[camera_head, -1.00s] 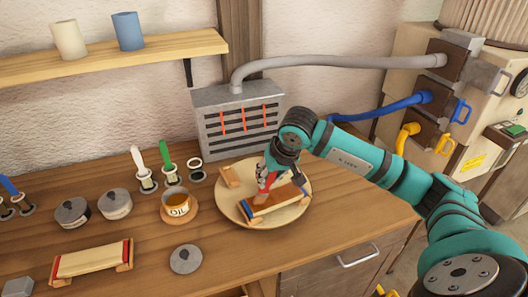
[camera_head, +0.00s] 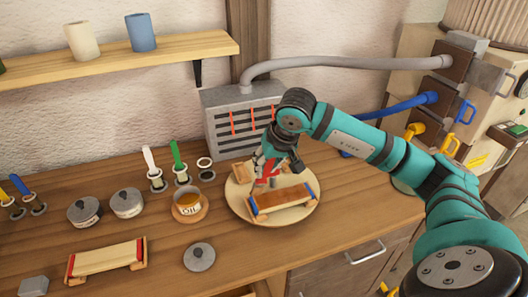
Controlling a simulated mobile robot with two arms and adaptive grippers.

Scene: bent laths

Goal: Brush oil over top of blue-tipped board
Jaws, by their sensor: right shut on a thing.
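The blue-tipped board (camera_head: 284,196) lies across wooden supports on a round pale plate (camera_head: 240,208), with blue at both ends. Its top is reddish brown. My right gripper (camera_head: 270,172) is just behind and above the board, shut on a red-handled brush (camera_head: 264,168). The brush's lower end is small and partly hidden, and I cannot tell whether it touches the board. An oil cup (camera_head: 188,202) with amber oil stands on a saucer left of the plate. My left gripper is not in view.
A pale red-tipped board (camera_head: 106,258) lies at the front left. Lidded pots (camera_head: 84,211), a loose lid (camera_head: 199,257), and white-handled (camera_head: 150,160) and green-handled (camera_head: 178,156) brushes in stands are left of the plate. A grey slotted box (camera_head: 222,125) stands behind it.

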